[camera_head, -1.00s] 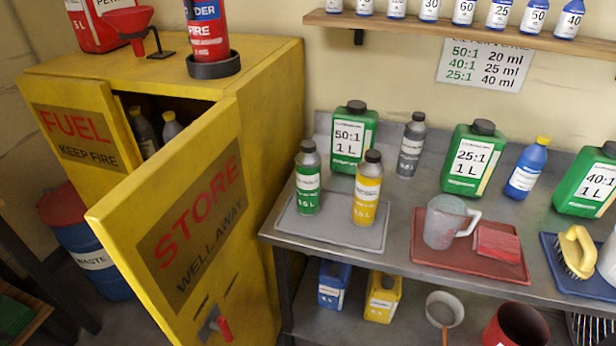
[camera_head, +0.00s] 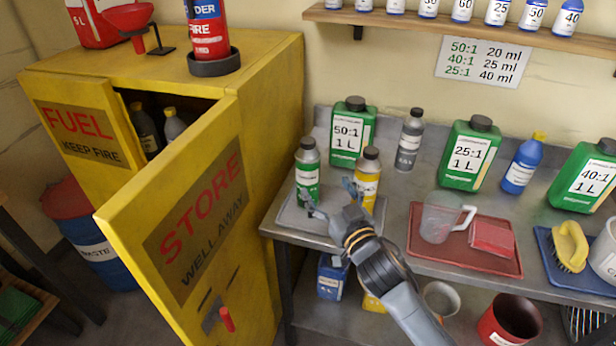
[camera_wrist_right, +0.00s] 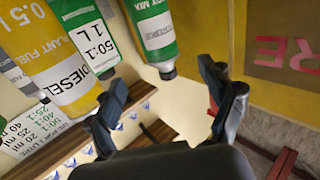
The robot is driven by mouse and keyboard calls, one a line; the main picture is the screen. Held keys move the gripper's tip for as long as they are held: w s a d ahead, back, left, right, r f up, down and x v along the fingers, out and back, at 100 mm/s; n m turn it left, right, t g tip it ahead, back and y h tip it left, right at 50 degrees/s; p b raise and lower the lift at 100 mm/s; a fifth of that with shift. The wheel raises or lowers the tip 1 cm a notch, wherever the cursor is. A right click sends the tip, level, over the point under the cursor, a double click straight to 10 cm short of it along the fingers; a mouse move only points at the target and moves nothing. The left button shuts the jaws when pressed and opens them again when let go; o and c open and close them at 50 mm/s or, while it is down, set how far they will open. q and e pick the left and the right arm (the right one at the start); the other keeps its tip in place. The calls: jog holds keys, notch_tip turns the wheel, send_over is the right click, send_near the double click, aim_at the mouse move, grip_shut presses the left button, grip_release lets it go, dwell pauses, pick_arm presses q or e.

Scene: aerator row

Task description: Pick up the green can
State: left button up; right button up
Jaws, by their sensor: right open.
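The yellow can (camera_wrist_right: 65,60) is at the left there. My left gripper is out of view.
The green 50:1 jug (camera_head: 349,139) and a grey bottle (camera_head: 409,139) stand behind the tray. The open yellow cabinet door (camera_head: 180,220) is close on the left. A red tray (camera_head: 425,247) with a clear jug (camera_head: 440,217) is on the right.

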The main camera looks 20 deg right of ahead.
aim_at(313, 168)
jog(key=w, duration=0.6)
jog(key=shift+a+p, duration=0.25)
jog(key=shift+p, duration=0.15)
jog(key=shift+w, duration=0.45)
jog(key=shift+w+a+p, duration=0.15)
jog(key=shift+w+p, duration=0.25)
jog(key=shift+w, duration=0.75)
jog(key=shift+w+a+p, duration=0.1)
jog(key=shift+w+p, duration=0.25)
jog(key=shift+w, duration=0.8)
jog(key=shift+s, duration=0.1)
jog(key=shift+c, duration=0.4)
jog(key=c, duration=1.5)
jog(key=shift+c, duration=0.5)
jog(key=shift+r, duration=0.15)
